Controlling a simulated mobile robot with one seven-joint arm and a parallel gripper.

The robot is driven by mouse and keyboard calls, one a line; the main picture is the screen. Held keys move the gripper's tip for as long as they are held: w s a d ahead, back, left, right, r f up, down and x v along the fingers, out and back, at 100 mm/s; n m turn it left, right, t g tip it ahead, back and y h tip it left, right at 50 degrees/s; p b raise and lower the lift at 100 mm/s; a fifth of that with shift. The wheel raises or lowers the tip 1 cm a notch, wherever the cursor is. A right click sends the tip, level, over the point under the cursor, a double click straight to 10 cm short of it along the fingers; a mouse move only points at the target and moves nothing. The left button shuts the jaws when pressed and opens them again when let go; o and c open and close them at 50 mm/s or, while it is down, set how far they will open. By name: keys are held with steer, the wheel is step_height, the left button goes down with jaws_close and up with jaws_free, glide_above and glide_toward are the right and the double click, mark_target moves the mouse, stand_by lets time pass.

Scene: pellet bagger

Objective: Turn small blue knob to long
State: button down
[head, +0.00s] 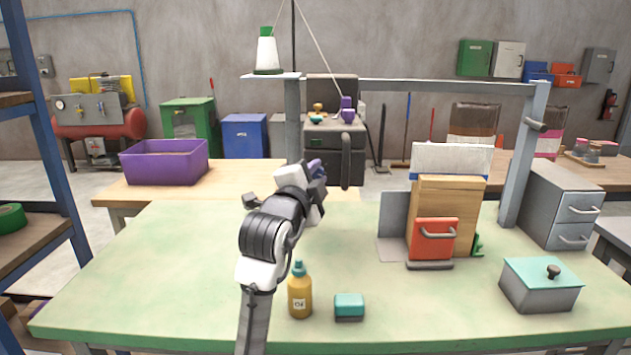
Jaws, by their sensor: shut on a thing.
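My arm reaches up from the bottom of the head view, over the green-topped table (170,270). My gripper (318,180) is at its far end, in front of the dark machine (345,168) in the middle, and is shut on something. A small blue-violet part (315,167) shows between the fingers and looks like the small blue knob. Most of it is hidden by my gripper, so its setting and any "long" mark cannot be read.
A yellow bottle (300,292) and a teal-topped block (349,306) stand close right of my arm. A wooden board with a red-orange front piece (433,239) and a lidded grey box (541,285) are further right. The table's left part is clear.

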steer(key=c, duration=2.2)
jaws_free()
steer(key=shift+m, duration=0.5)
steer(key=c, duration=1.2)
jaws_free()
steer(key=shift+c, duration=0.2)
steer(key=r+b+v, duration=0.1)
steer(key=b+v, duration=0.2)
steer(key=v, duration=1)
steer(key=shift+s+a+f, duration=0.25)
steer(key=shift+s+f, duration=0.1)
